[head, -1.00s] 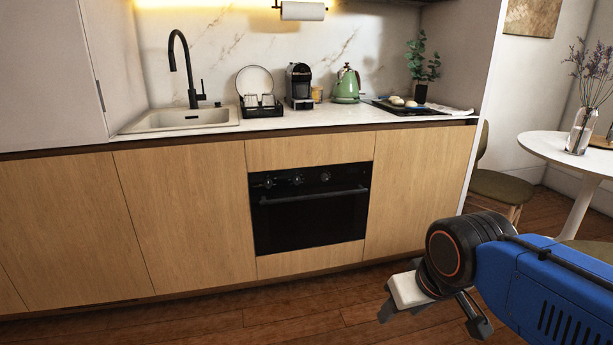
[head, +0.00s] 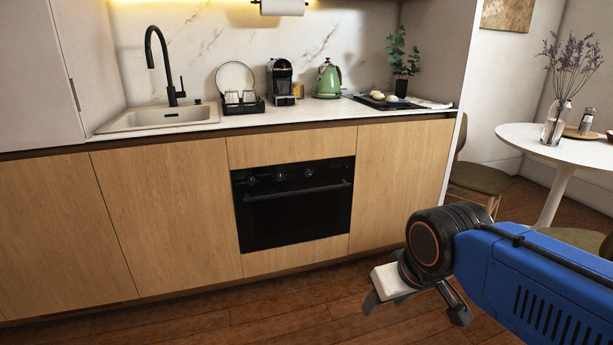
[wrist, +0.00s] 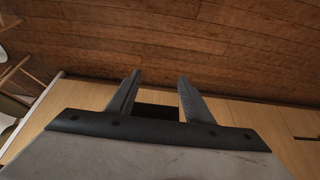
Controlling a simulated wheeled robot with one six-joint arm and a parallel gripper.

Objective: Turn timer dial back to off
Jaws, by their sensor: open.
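The black built-in oven (head: 293,207) sits in the wooden cabinet front, left of my arm in the head view. Several round dials (head: 280,175) run along the top of its front, above the bar handle. They are too small to read, and I cannot tell which is the timer dial or where it points. My gripper (head: 415,305) is at the lower right, low in front of the cabinets and well apart from the oven. In the wrist view my gripper (wrist: 158,97) is open and empty, its two fingers apart; part of the dark oven (wrist: 157,111) shows between them.
The counter (head: 300,115) holds a sink (head: 158,117), a dish rack, a coffee machine (head: 281,82), a green kettle (head: 328,80) and a tray. A round white table (head: 560,150) and chairs stand at the right. The wooden floor before the oven is clear.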

